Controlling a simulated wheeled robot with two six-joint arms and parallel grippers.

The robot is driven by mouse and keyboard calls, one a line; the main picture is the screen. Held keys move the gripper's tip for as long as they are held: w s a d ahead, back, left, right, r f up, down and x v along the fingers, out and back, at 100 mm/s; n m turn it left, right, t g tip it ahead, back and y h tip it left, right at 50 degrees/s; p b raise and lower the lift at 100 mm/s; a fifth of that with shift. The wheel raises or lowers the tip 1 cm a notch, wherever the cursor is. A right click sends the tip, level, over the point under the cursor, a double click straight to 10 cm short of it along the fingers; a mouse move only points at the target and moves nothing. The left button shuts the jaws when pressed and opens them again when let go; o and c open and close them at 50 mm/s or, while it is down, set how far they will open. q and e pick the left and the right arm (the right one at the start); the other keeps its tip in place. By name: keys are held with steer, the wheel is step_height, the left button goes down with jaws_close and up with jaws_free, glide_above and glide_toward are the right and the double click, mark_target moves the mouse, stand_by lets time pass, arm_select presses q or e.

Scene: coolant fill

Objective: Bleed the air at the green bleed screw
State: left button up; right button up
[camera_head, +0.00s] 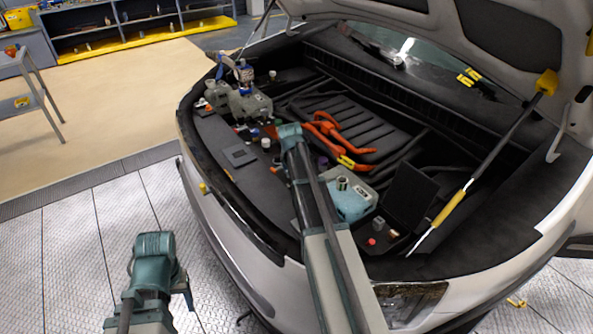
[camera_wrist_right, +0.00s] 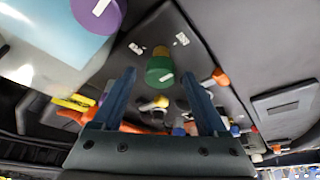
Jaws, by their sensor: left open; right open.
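The green bleed screw (camera_wrist_right: 160,72) shows in the right wrist view as a green round head with a brass-yellow part beside it. It sits on a dark panel with small white labels. My right gripper (camera_wrist_right: 158,80) is open, with one blue finger on each side of the screw in that picture; I cannot tell whether they touch it. In the head view my right arm reaches over the engine bay, its teal end (camera_head: 290,134) near the middle; the screw is not distinguishable there. My left gripper (camera_head: 156,262) is open and empty, outside the car at lower left.
A pale blue tank (camera_head: 348,202) stands right of my right arm. Orange hoses (camera_head: 330,135) lie beyond it. Grey containers and a blue-labelled bottle (camera_head: 244,75) stand at the bay's left. A yellow-gripped prop rod (camera_head: 490,150) rises at right.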

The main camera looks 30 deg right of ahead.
steer(key=shift+r, duration=0.15)
steer(key=p+v, duration=1.2)
steer(key=v, duration=0.1)
steer(key=shift+a+r+p, duration=0.15)
steer(key=shift+a+p, duration=0.05)
steer(key=shift+p, duration=0.2)
steer(key=shift+s, duration=0.1)
steer(key=s+a+f+n+g+y, duration=0.1)
steer(key=s+a+n, duration=0.25)
steer(key=a, duration=0.55)
steer(key=s+a+n, duration=0.2)
steer(key=s+a, duration=0.3)
steer(key=a, duration=0.5)
steer(key=s+a+n+g, duration=0.2)
steer(key=s+a+n, duration=0.4)
steer(key=s+a, duration=0.8)
steer(key=shift+s+f+g+y, duration=0.2)
steer(key=shift+f+g+y, duration=0.1)
steer(key=shift+f, duration=0.2)
steer(key=shift+a+n, duration=0.1)
steer(key=shift+n, duration=0.15)
